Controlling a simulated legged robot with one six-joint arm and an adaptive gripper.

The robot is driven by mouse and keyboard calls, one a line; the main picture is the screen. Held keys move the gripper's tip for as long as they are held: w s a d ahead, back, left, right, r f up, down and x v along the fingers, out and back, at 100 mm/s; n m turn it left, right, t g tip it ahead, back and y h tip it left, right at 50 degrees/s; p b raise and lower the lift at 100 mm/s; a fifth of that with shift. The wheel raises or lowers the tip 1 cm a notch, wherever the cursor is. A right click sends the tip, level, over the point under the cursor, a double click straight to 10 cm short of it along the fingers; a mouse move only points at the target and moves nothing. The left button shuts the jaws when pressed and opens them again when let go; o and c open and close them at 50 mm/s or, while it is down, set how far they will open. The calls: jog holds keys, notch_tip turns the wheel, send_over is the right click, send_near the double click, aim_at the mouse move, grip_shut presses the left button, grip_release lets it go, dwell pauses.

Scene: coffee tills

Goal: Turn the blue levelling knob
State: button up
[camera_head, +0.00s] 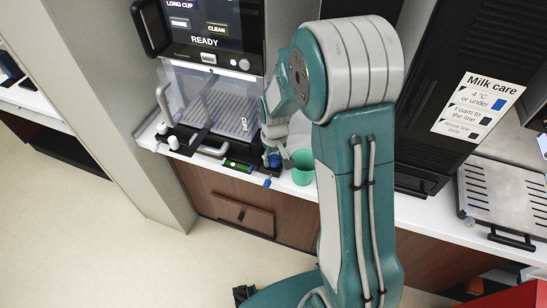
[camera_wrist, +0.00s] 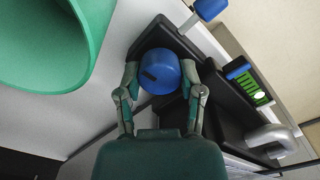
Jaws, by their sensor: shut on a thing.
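The blue levelling knob (camera_wrist: 160,72) is a round blue cap with a dark mark on its face, seen in the middle of the wrist view. My gripper (camera_wrist: 163,88) has one finger on each side of the knob and is shut on it. In the head view the knob (camera_head: 274,160) is small and partly covered by my gripper (camera_head: 272,150), at the front right corner of the coffee machine's base. The knob sits by the machine's black base (camera_wrist: 215,110).
A green cup (camera_head: 303,168) stands close on the right of my gripper; it fills the upper left of the wrist view (camera_wrist: 60,70). A green level strip (camera_head: 238,165) and a curved metal handle (camera_wrist: 270,138) lie nearby. A blue-ended part (camera_wrist: 208,10) juts out near the knob.

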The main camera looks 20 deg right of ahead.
aim_at(274, 158)
jog(key=shift+s+f, duration=0.2)
jog(key=shift+s, duration=0.05)
jog(key=o, duration=1.2)
jog(key=shift+c, duration=0.2)
jog(key=shift+w+r, duration=0.1)
jog(key=shift+w+r, duration=0.1)
jog(key=shift+r, duration=0.15)
notch_tip(274, 158, up, 11)
jog(key=shift+r, duration=0.2)
